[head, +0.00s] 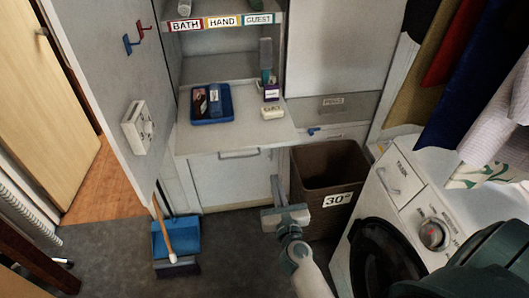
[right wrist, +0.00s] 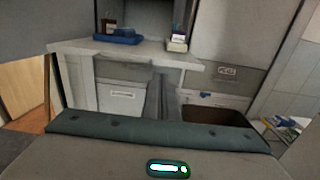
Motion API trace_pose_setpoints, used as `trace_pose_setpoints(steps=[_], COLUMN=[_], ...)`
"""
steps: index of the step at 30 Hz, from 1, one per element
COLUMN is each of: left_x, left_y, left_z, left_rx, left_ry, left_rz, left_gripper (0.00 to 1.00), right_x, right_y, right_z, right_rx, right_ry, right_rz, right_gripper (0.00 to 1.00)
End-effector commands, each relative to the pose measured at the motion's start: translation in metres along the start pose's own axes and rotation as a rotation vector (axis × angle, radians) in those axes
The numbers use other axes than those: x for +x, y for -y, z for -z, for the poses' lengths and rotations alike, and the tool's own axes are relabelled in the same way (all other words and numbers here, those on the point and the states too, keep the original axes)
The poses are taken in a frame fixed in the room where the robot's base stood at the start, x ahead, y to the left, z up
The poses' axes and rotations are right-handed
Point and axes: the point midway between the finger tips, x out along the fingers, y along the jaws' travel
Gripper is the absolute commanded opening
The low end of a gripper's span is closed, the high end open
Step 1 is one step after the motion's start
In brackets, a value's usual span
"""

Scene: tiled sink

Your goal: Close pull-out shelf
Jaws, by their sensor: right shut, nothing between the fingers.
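The pull-out shelf (head: 185,138) is a pale board that sticks out from the cabinet above a drawer front with a handle. It also shows in the right wrist view (right wrist: 70,46). A blue tray (head: 224,117) with small items stands on it, with small boxes (head: 272,112) at its right. My right gripper (head: 276,181) is shut and empty, in front of and below the shelf's right front corner, with its fingers toward the cabinet. I see no contact with the shelf. In the right wrist view, the grey fingers (right wrist: 163,88) show below the shelf edge. My left gripper is out of view.
A brown bin (head: 318,190) labelled 30° stands right of my right gripper, near the washing machine (head: 405,190). A blue dustpan (head: 177,238) with a broom is on the floor at left. An open cabinet door (head: 115,70) stands at left. Clothes hang at upper right.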

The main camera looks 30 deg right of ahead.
Motion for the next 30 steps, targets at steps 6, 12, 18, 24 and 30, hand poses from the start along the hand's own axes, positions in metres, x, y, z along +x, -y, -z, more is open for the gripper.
trace_pose_setpoints(steps=[6,12,18,24,30], left_x=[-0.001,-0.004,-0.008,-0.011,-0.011], left_y=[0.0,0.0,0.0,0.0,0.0], left_z=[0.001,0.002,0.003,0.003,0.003], left_rx=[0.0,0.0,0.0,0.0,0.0], left_ry=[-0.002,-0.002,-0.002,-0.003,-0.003], left_rz=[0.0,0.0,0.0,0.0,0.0], left_gripper=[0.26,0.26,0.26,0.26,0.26], right_x=[0.002,0.016,0.044,0.08,0.113], right_y=[0.0,-0.001,-0.001,0.0,-0.001], right_z=[0.0,-0.001,-0.002,-0.001,0.0], right_rx=[-0.003,-0.004,-0.004,-0.005,-0.006], right_ry=[0.0,0.001,0.001,0.001,0.001], right_rz=[-0.001,-0.001,-0.001,0.0,-0.002], right_gripper=[0.0,0.0,0.0,0.0,0.0])
